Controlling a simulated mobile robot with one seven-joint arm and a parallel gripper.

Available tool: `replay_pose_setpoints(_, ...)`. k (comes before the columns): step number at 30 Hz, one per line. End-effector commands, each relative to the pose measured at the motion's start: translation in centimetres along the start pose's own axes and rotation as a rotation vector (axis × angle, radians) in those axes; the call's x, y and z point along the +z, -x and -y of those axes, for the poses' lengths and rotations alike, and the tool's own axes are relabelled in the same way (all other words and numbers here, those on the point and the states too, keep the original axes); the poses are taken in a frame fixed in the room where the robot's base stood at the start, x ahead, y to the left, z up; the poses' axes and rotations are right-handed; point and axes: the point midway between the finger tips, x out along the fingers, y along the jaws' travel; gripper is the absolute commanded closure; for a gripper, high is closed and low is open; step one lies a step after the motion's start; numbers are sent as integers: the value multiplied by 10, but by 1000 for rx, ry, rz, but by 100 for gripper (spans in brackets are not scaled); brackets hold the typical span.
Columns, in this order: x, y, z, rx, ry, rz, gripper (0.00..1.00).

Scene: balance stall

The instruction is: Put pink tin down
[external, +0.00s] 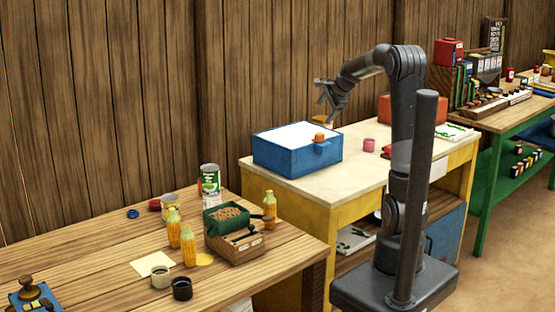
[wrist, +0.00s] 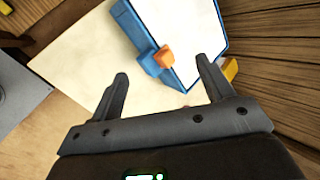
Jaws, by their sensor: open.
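A small pink tin (external: 369,145) stands on the pale top of the yellow table (external: 345,182), to the right of a blue box with a white top (external: 290,157). My gripper (external: 325,97) is up in the air above the back right of the blue box, clear of the tin. In the wrist view my gripper (wrist: 163,68) has its two fingers spread wide with nothing between them. Beyond the fingers lie the blue box (wrist: 130,22) and its orange block (wrist: 163,56). I cannot make out the pink tin in the wrist view.
A red box (external: 398,108) stands behind my arm on the yellow table. A wooden table at the left holds a bottle (external: 188,246), a green can (external: 210,185) and a wooden box (external: 235,245). The yellow table's front is bare.

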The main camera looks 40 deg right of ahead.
Motion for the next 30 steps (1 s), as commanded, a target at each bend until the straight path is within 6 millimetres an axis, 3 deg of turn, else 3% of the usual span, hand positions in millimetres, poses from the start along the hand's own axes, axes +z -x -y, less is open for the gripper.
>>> replay_pose_setpoints(3,-51,-31,24,-29,-243,-18,26)
replay_pose_setpoints(10,-157,-86,51,-108,-713,-43,26)
replay_pose_setpoints(18,-294,-142,47,-227,-1248,-56,26)
replay_pose_setpoints(21,-334,-156,40,-266,-1399,-55,26)
replay_pose_setpoints(25,-366,-166,32,-301,-1523,-51,26)
replay_pose_setpoints(30,-380,-177,29,-316,-1576,-48,26)
